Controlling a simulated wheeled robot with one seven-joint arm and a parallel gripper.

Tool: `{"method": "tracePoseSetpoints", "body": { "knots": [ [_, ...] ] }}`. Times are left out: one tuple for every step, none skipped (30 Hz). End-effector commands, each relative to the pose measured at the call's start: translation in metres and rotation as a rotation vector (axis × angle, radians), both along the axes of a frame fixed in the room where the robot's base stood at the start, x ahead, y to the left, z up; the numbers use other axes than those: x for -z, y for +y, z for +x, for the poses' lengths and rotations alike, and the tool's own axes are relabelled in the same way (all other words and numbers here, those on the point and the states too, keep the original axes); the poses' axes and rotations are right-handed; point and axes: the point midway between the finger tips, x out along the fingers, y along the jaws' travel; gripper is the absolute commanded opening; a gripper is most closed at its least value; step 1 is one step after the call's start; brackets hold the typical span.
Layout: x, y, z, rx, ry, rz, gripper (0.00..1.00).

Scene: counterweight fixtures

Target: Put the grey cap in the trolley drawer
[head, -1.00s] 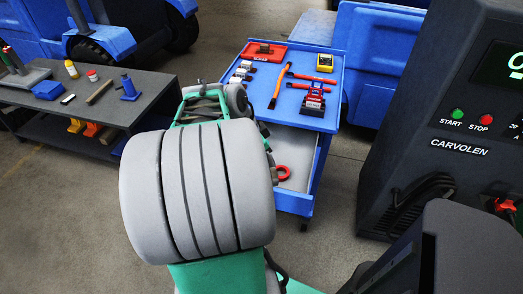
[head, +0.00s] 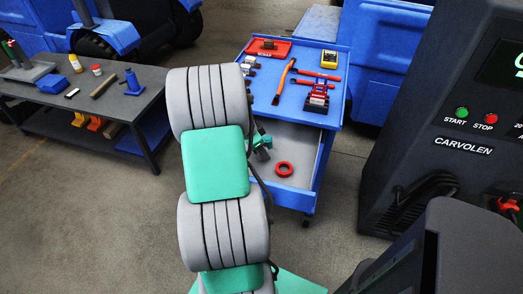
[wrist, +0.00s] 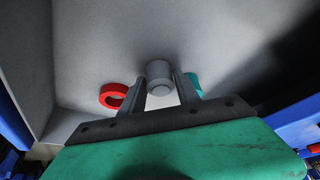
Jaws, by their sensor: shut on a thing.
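The grey cap (wrist: 158,77) is a small grey cylinder between the two fingers of my gripper (wrist: 159,92) in the wrist view. My gripper is shut on it, over the inside of the open trolley drawer (wrist: 230,50). In the head view the drawer (head: 310,146) is pulled out below the blue trolley top (head: 321,61). My arm hides the cap and most of the gripper there. I cannot tell whether the cap touches the drawer floor.
A red ring (wrist: 113,96) lies in the drawer left of my gripper, and a teal thing (wrist: 196,82) shows on its right. Tools lie on the trolley top. A dark workbench (head: 125,88) stands left and a dark machine (head: 460,110) right.

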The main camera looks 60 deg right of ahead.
Motion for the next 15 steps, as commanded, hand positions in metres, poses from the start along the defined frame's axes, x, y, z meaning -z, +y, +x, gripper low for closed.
{"method": "tracePoseSetpoints", "body": {
  "knots": [
    [0.0016, 0.0002, -0.0001, 0.0, 0.0, 0.0, 0.22],
    [0.003, 0.0002, -0.0002, 0.0, 0.001, 0.001, 0.22],
    [0.0046, 0.0003, -0.0001, 0.0, 0.001, 0.001, 0.22],
    [0.0034, 0.0002, -0.0001, 0.0, 0.0, 0.0, 0.4],
    [0.0029, 0.0003, -0.0002, 0.0, 0.001, 0.001, 0.42],
    [0.0028, 0.0003, -0.0001, 0.0, 0.001, 0.001, 0.46],
    [0.0028, 0.0003, -0.0001, 0.0, 0.001, 0.001, 0.48],
    [0.0027, 0.0003, -0.0001, -0.001, 0.001, 0.001, 0.5],
    [0.0027, 0.0003, -0.0001, 0.0, 0.001, 0.001, 0.54],
    [0.0027, 0.0004, -0.0002, -0.001, 0.001, 0.001, 0.56],
    [0.0027, 0.0004, -0.0002, -0.001, 0.001, 0.001, 0.59],
    [0.0026, 0.0004, -0.0002, -0.001, 0.001, 0.001, 0.6],
    [0.0026, 0.0004, -0.0002, -0.001, 0.001, 0.001, 0.6],
    [0.0026, 0.0004, -0.0002, -0.001, 0.001, 0.001, 0.6],
    [0.0026, 0.0004, -0.0002, -0.001, 0.001, 0.001, 0.6]
  ]
}}
